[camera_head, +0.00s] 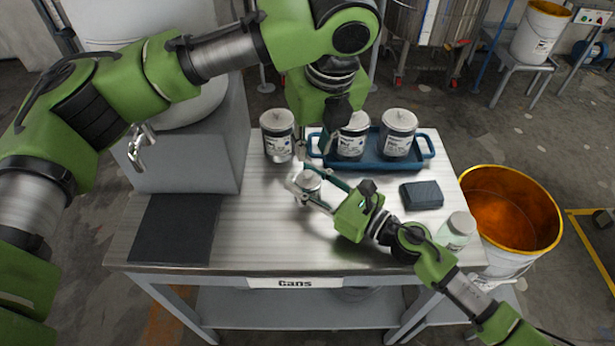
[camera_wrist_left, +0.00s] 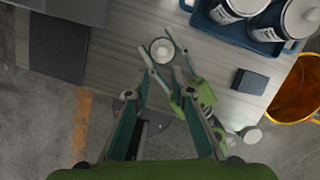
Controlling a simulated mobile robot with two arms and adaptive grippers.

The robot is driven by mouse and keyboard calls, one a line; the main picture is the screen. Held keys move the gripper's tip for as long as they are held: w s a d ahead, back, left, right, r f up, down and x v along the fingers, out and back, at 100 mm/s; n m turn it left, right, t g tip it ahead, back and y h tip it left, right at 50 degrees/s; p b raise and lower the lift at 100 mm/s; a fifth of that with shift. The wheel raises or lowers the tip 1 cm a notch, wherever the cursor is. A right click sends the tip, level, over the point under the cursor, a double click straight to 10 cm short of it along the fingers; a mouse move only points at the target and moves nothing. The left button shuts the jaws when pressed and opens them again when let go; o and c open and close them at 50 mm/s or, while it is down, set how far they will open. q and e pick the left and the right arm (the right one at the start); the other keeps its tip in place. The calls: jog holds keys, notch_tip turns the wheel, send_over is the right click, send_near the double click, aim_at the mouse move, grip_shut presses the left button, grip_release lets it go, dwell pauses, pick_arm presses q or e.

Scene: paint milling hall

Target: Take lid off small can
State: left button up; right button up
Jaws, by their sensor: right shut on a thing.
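The small can (camera_head: 308,184) stands upright near the middle of the metal table, with a pale round lid with a small knob on top. It shows from above in the left wrist view (camera_wrist_left: 162,50). My right gripper (camera_head: 312,190) reaches in from the lower right, its two fingers closed around the can's sides. My left gripper (camera_head: 320,138) hangs above and behind the can, pointing down. In the left wrist view its fingers (camera_wrist_left: 165,82) are spread and empty, with the can beyond their tips. My left gripper's fingertips are partly hard to make out in the head view.
A larger can (camera_head: 278,137) stands left of a blue tray (camera_head: 426,146) holding two more. A dark block (camera_head: 421,195) and a pale jar (camera_head: 456,231) are at right. A black mat (camera_head: 174,228) lies at left. An orange-lined bucket (camera_head: 522,256) stands beside the table.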

aim_at(308, 172)
pick_arm(q)
jog(key=x, duration=1)
jog(key=shift+w+f, duration=0.25)
jog(key=shift+w, duration=0.15)
jog(key=shift+d, duration=0.1)
jog(key=c, duration=0.5)
